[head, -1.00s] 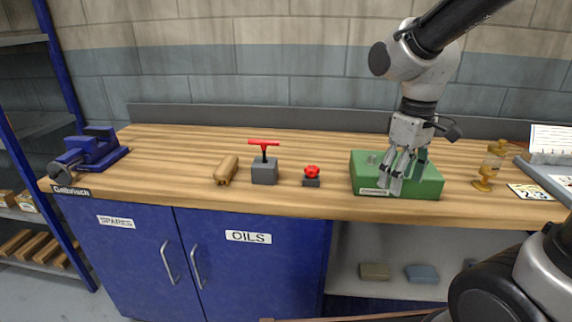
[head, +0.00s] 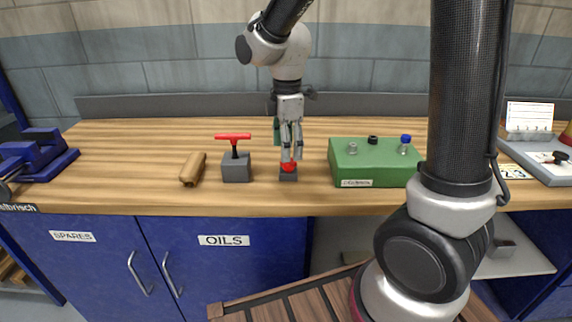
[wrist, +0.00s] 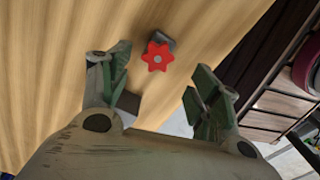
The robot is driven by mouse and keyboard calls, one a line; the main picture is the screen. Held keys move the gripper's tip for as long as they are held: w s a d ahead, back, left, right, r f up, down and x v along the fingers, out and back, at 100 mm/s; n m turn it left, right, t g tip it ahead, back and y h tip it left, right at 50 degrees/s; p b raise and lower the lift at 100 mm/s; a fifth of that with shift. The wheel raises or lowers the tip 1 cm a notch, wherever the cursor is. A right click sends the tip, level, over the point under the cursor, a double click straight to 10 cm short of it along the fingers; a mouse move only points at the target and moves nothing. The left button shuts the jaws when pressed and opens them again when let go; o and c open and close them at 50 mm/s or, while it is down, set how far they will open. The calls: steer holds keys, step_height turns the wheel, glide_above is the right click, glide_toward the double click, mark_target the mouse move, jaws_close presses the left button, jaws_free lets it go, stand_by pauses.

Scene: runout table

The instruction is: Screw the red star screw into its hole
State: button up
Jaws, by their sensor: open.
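The red star screw (head: 288,167) sits on a small dark grey block (head: 288,177) near the front of the bench. My gripper (head: 291,154) points down just above and around it, and its fingers partly hide the screw in the head view. In the wrist view the star screw (wrist: 157,58) shows beyond the spread fingertips (wrist: 158,82), with nothing held between them. The green block (head: 365,183) to the right carries a grey, a black and a blue-topped fitting. I cannot make out an empty hole in it.
A grey block with a red T-handle (head: 233,137) stands close left of the screw, and a tan wooden piece (head: 193,169) lies farther left. A blue vise (head: 45,160) is at the left end. The bench behind the screw (head: 200,130) is clear.

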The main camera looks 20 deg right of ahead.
mark_target(288, 165)
steer(key=f, duration=0.6)
steer(key=shift+w+d+f, duration=0.2)
steer(key=shift+w+f, duration=0.05)
steer(key=shift+f, duration=0.15)
steer(key=shift+c, duration=0.5)
steer(key=c, duration=1.1)
